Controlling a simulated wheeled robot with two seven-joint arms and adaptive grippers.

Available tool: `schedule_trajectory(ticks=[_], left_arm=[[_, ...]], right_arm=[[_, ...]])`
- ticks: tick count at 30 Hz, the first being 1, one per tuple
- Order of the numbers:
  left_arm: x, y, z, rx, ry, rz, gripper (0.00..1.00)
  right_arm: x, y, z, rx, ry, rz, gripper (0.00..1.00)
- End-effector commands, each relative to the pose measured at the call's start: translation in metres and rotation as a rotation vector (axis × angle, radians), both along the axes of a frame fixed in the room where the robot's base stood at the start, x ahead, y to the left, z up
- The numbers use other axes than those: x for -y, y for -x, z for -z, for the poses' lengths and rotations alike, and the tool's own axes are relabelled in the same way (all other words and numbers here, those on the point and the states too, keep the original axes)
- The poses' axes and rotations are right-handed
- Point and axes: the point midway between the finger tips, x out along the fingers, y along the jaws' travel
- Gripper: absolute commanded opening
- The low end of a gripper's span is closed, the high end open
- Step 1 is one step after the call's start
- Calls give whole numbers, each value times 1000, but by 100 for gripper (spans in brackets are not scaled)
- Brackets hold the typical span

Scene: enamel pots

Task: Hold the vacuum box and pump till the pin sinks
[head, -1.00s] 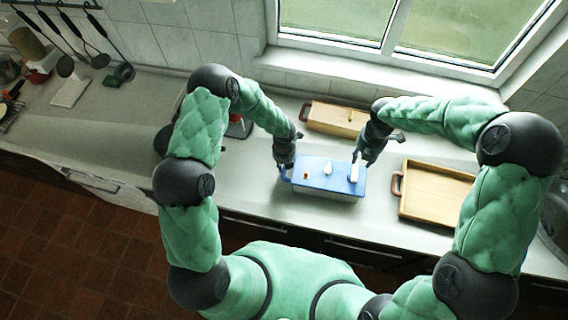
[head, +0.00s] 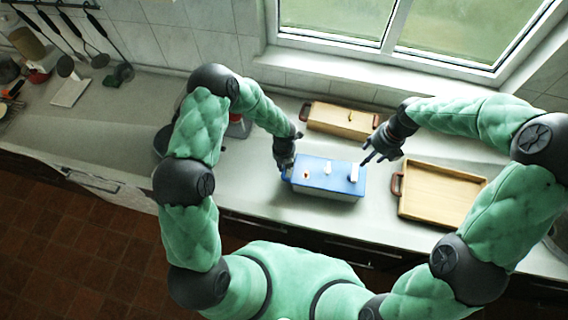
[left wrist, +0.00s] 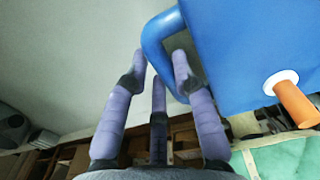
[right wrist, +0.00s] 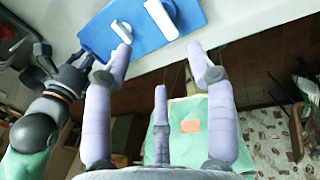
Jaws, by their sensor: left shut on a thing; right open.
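The vacuum box (head: 328,188) stands on the counter with a blue lid; it fills the right of the left wrist view (left wrist: 250,45). My left gripper (head: 284,166) is shut on the blue loop handle (left wrist: 158,35) at the box's left end. The orange pin (left wrist: 297,104) stands out from a white collar on the lid. The white pump handle (head: 354,173) is at the lid's right end and shows in the right wrist view (right wrist: 161,18). My right gripper (head: 370,155) is open and empty, just right of the pump handle and apart from it.
A wooden box with dark handles (head: 340,121) stands behind the vacuum box. A wooden tray (head: 440,192) lies to the right. A dark pan and another item are partly hidden behind my left arm. The counter's front edge is close to the vacuum box.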

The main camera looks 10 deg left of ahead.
Motion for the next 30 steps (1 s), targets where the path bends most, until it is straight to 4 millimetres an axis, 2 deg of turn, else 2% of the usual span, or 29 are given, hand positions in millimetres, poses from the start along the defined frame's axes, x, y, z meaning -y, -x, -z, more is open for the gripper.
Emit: schedule_trajectory(ticks=[8, 30], left_arm=[[0, -1, 0, 1, 0, 0, 0], [0, -1, 0, 1, 0, 0, 0]], right_arm=[[-1, 1, 10, 5, -9, -35, 56], [-18, 1, 98, 7, -7, -31, 56]])
